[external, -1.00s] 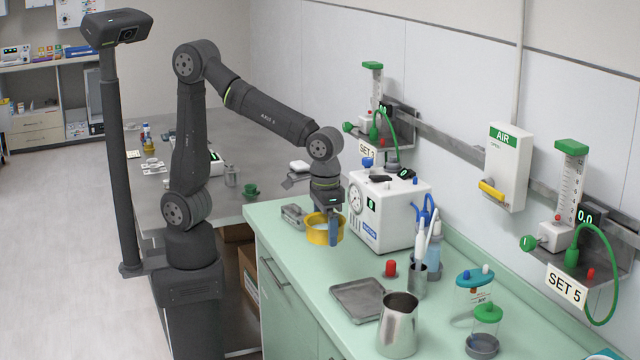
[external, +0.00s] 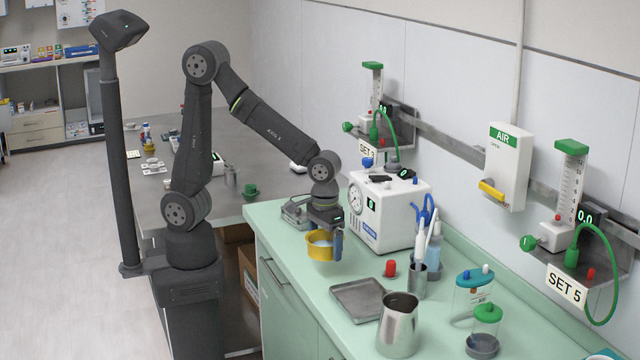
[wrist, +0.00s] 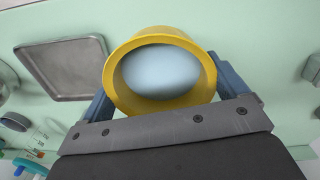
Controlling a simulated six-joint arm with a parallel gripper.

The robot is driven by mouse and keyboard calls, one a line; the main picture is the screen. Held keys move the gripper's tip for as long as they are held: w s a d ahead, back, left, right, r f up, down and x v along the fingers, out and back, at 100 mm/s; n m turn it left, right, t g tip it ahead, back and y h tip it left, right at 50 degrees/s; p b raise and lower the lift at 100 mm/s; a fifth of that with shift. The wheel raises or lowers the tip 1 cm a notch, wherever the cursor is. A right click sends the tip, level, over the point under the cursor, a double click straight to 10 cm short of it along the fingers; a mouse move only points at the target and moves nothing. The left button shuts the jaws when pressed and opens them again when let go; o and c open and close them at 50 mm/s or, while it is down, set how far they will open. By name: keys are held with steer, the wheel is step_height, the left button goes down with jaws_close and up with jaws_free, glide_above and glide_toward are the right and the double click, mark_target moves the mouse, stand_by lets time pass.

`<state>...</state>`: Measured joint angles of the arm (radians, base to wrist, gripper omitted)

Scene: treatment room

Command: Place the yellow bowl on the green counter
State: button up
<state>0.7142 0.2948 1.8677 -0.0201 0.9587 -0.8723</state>
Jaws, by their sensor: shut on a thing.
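The yellow bowl (external: 321,246) is held by my gripper (external: 325,240) over the green counter (external: 300,284). In the wrist view the bowl (wrist: 119,91) sits between the two blue-grey fingers, with a pale bluish-white rounded thing (wrist: 163,70) inside it. My gripper (wrist: 165,95) is shut on the bowl, one finger on each side. The bowl looks roughly level. Whether its base touches the counter or hangs just above it, I cannot tell.
A metal tray (external: 345,288), a red cap (external: 390,268), a steel jug (external: 398,330) and a pen cup (external: 417,285) stand to the right. A white suction unit (external: 400,215) stands behind. Clear counter lies in front of the bowl.

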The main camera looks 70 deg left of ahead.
mark_target(334, 270)
steer(key=w+f, duration=0.1)
steer(key=w+a+f, duration=0.1)
steer(key=w, duration=0.1)
steer(key=shift+a, duration=0.15)
steer(key=shift+f, duration=2.05)
steer(key=o, duration=0.7)
steer(key=shift+f, duration=0.1)
steer(key=r, duration=1.2)
steer(key=shift+a+r, duration=0.15)
steer(key=shift+a, duration=0.05)
step_height(334, 270, down, 13)
steer(key=shift+d+r, duration=0.1)
steer(key=shift+d, duration=0.05)
steer(key=shift+r, duration=1.85)
